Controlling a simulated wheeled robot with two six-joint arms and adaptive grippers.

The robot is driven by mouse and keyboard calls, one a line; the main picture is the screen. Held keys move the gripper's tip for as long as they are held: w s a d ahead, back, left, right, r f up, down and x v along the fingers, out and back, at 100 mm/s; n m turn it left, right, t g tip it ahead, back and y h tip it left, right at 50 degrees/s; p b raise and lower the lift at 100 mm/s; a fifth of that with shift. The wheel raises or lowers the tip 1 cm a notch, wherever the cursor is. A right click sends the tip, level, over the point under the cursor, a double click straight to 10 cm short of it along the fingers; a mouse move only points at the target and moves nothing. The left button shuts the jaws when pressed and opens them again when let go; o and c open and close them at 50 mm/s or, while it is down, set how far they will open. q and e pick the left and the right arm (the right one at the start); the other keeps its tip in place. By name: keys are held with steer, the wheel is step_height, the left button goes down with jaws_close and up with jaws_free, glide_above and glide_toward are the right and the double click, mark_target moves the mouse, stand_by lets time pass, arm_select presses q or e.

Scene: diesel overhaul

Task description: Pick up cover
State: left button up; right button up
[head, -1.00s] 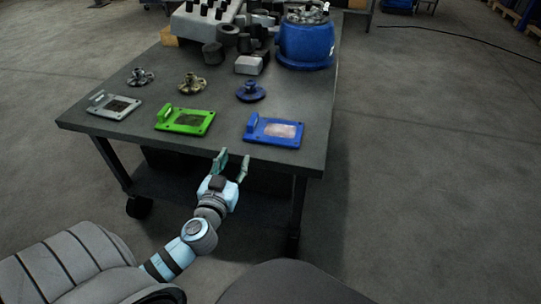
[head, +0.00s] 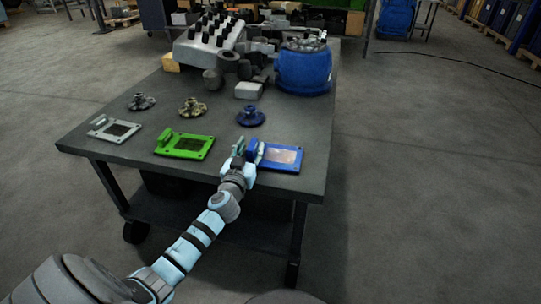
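Three flat rectangular covers lie in a row near the table's front edge: a grey one (head: 115,131), a green one (head: 184,146) and a blue one (head: 280,156). Each has a raised tab at its left end. My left gripper (head: 249,150) is at the left end of the blue cover, with its fingers around or close beside the tab. The fingers look spread; whether they touch the tab is too small to tell. The blue cover lies flat on the table. My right gripper is not in view.
Three small flanged parts, grey (head: 141,102), brass (head: 192,107) and blue (head: 250,117), stand behind the covers. A blue drum (head: 304,72), a grey block (head: 248,90) and a grey engine part (head: 207,43) are farther back. The dark table (head: 310,120) has bare space at right.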

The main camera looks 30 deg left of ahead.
arm_select(q)
jaws_close()
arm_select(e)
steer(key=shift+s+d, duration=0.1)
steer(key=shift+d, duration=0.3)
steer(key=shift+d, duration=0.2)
